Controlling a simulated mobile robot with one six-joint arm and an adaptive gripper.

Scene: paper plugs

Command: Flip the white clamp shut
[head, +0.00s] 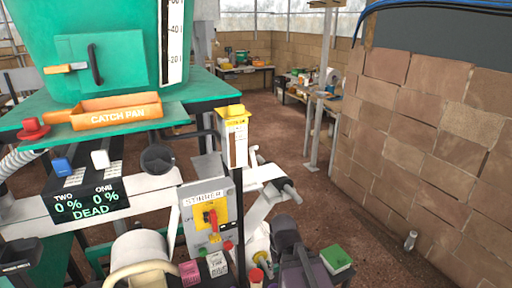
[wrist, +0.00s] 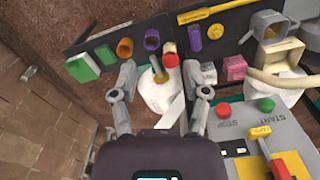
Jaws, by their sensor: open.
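A small white block-like piece (head: 100,159), which looks like the white clamp, stands up on the dark panel above the "ONE 0 %" readout in the head view. A blue piece (head: 62,166) of like shape is to its left, above "TWO 0 %". I cannot make out the white clamp in the wrist view. My gripper (wrist: 160,80) is open in the wrist view, its two fingers apart with nothing held between them. It points down at the control-panel area, low and to the right of the white clamp in the head view, well apart from it.
A grey STINNER box (head: 207,218) with a red switch stands between the white piece and my arm. An orange catch pan (head: 116,111) sits above the readout. In the wrist view, a START/STOP panel (wrist: 250,140) is at right. Open floor lies before the brick wall (head: 430,130).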

